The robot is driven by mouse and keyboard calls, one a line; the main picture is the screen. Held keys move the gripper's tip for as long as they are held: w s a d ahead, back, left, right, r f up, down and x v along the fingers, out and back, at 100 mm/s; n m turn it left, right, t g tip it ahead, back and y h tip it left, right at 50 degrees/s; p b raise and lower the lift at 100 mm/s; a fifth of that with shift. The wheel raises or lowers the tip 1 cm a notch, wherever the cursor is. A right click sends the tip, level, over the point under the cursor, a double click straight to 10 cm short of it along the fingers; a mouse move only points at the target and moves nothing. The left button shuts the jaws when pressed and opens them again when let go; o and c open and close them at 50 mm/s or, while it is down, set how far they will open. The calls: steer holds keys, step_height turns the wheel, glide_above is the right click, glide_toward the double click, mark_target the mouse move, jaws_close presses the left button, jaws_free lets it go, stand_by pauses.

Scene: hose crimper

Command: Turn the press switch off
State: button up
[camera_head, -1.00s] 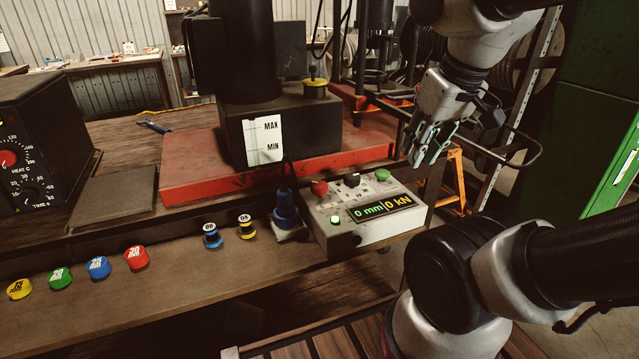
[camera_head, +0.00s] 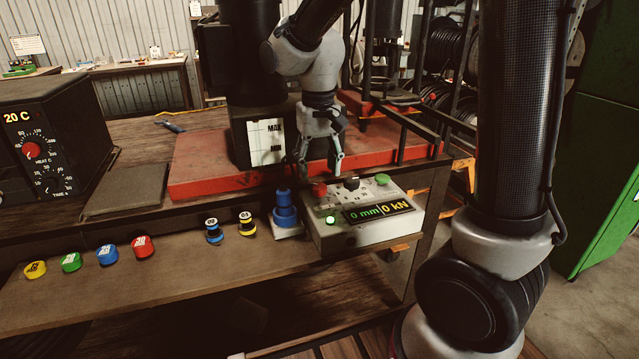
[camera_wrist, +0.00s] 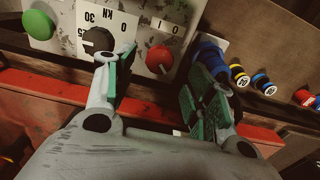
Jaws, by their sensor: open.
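The press control box (camera_head: 345,240) is light grey, with a lit green lamp (camera_head: 331,219) and a display reading 0 mm and 0 kN. On its top are a red knob (camera_head: 320,189), a black knob (camera_head: 352,183) and a green button (camera_head: 383,179). My gripper (camera_head: 319,165) is open and empty, just above and behind the red knob. In the wrist view the red knob (camera_wrist: 159,59) shows between the fingers, near marks like 0 and I. The black knob (camera_wrist: 98,41) is beside the left finger. I cannot tell whether either finger touches anything.
A blue plug (camera_head: 285,210) stands left of the box, close to the right finger in the wrist view. Two small spools (camera_head: 246,225) and several coloured caps (camera_head: 107,254) line the shelf. The red press base (camera_head: 215,175) lies behind.

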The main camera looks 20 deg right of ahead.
mark_target(319, 185)
step_height(319, 185, down, 5)
steer(key=shift+r, duration=0.1)
steer(key=c, duration=1.1)
